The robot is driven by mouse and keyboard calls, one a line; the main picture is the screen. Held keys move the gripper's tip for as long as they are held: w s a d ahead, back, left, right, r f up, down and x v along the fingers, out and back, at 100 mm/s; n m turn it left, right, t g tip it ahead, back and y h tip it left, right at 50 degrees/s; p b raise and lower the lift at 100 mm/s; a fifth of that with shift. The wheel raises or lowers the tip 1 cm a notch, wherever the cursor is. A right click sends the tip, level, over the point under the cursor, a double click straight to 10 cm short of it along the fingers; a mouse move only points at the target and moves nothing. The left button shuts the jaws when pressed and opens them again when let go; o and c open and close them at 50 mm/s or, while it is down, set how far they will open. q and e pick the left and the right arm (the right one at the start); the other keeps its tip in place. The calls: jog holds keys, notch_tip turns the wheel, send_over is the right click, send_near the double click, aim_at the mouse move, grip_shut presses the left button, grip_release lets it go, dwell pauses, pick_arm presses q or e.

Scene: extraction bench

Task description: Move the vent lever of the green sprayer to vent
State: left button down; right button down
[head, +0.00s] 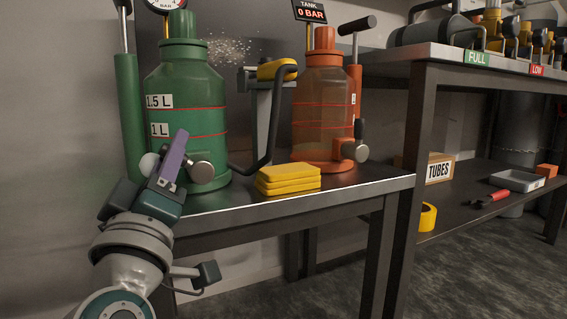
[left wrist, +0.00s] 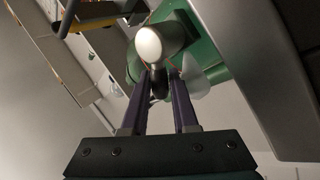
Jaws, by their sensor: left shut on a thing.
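The green sprayer (head: 190,95) stands upright at the left of the bench. A round metal knob (head: 202,172) sticks out low on its front; it also shows end-on in the left wrist view (left wrist: 148,45). My left gripper (head: 179,140) reaches up from below at the sprayer's lower front, just left of the knob. In the left wrist view, its purple fingers (left wrist: 164,78) are closed on a dark piece behind the knob, which appears to be the vent lever (left wrist: 158,88). The fingers hide most of the lever, so its setting cannot be read. My right gripper is not in view.
An orange sprayer (head: 322,105) stands to the right, with a similar knob (head: 355,151). Folded yellow cloths (head: 288,179) lie near the bench's front edge. A black hose with a yellow-topped handle (head: 277,69) is between the sprayers. A lower shelf (head: 455,215) is at the right.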

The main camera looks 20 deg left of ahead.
pick_arm(q)
jog(key=shift+s+a+f+n+y+b, duration=0.1)
jog(key=shift+f+n+y+b, duration=0.15)
jog(key=shift+n+y+b, duration=0.6)
jog(key=shift+n+p, duration=0.3)
jog(key=shift+n, duration=0.05)
jog(key=c, duration=0.7)
grip_release()
jog(key=p+v, duration=0.2)
jog(key=v, duration=0.8)
